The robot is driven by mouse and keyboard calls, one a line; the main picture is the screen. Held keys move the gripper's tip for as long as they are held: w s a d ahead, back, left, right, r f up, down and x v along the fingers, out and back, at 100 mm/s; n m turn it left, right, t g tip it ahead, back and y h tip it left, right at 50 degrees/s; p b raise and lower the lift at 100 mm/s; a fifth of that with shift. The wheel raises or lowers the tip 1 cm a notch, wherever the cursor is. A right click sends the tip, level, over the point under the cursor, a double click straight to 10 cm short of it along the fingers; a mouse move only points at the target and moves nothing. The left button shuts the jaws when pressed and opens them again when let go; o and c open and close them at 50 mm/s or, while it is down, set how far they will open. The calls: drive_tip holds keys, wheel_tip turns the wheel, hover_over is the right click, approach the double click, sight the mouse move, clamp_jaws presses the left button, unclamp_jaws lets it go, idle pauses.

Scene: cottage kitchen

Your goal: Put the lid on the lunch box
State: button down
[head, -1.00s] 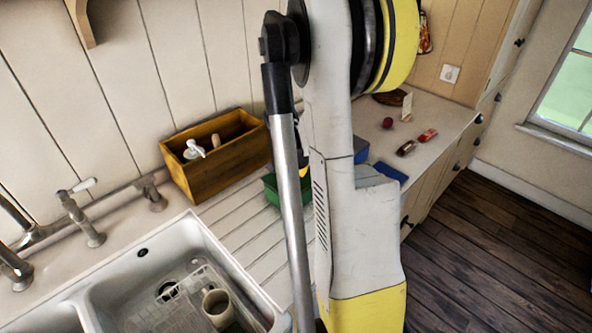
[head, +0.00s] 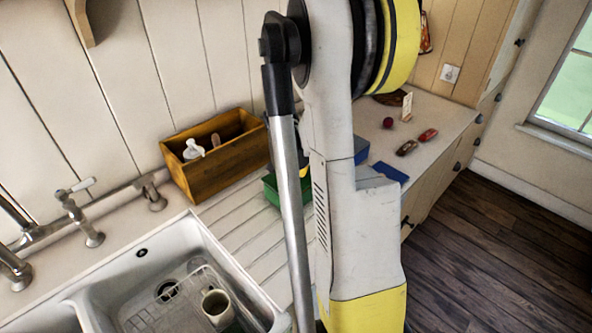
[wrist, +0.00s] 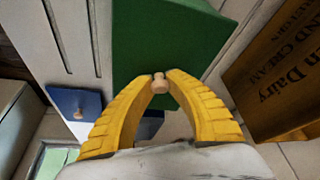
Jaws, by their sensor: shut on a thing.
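My gripper (wrist: 159,78) has its yellow fingers closed around a small wooden knob (wrist: 159,86). The knob stands against a flat green panel, which looks like a lid (wrist: 170,40), in the wrist view. In the head view a green box (head: 269,184) sits on the counter beside the wooden crate, partly hidden by my arm; my gripper is hidden there. A blue lid (wrist: 75,103) with its own wooden knob lies flat at left in the wrist view, and also shows in the head view (head: 389,172). Whether the green panel touches the box cannot be told.
A wooden crate (head: 205,178) holding a white bottle stands close left of the green box. A blue box (head: 361,150) is partly hidden behind my arm. The sink (head: 110,275) holds a mug. Small red and brown items lie farther right on the counter.

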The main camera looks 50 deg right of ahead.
drive_tip(key=shift+f+b, duration=0.4)
drive_tip(key=shift+f, duration=0.05)
drive_tip(key=c, duration=1.7)
unclamp_jaws()
drive_tip(key=shift+o, duration=0.2)
drive_tip(key=p+v, duration=0.7)
drive_tip(key=v, duration=0.4)
